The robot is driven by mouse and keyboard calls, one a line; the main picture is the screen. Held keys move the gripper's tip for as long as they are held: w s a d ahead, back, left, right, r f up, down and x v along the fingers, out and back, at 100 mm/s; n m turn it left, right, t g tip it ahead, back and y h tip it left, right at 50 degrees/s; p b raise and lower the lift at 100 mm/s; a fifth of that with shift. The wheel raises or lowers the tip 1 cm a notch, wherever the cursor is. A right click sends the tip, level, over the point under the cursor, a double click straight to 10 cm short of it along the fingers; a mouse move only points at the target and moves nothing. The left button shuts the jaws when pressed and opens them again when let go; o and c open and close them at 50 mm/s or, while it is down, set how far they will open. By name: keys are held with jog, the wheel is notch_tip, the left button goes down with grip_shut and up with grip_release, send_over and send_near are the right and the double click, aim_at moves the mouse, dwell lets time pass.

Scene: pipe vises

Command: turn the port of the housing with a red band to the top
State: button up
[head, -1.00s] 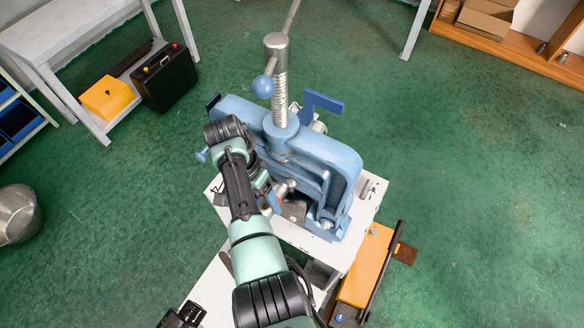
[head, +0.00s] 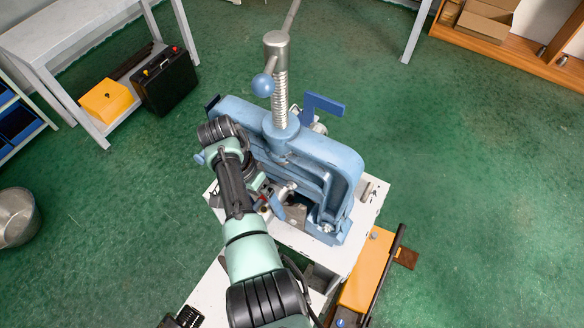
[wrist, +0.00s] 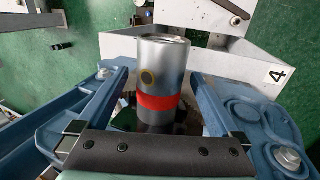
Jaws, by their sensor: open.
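In the head view my arm reaches to the blue vise (head: 325,155), and the arm and vise hide most of the housing.
The vise stands on a white stand (head: 368,205), with a tall screw and ball-ended handle (head: 263,86) above it. An orange unit (head: 366,270) stands at right.

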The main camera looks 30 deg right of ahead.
jog(key=p+v, duration=0.1)
jog(key=v, duration=1.2)
jog(key=shift+p, duration=0.35)
jog(key=shift+w, duration=0.1)
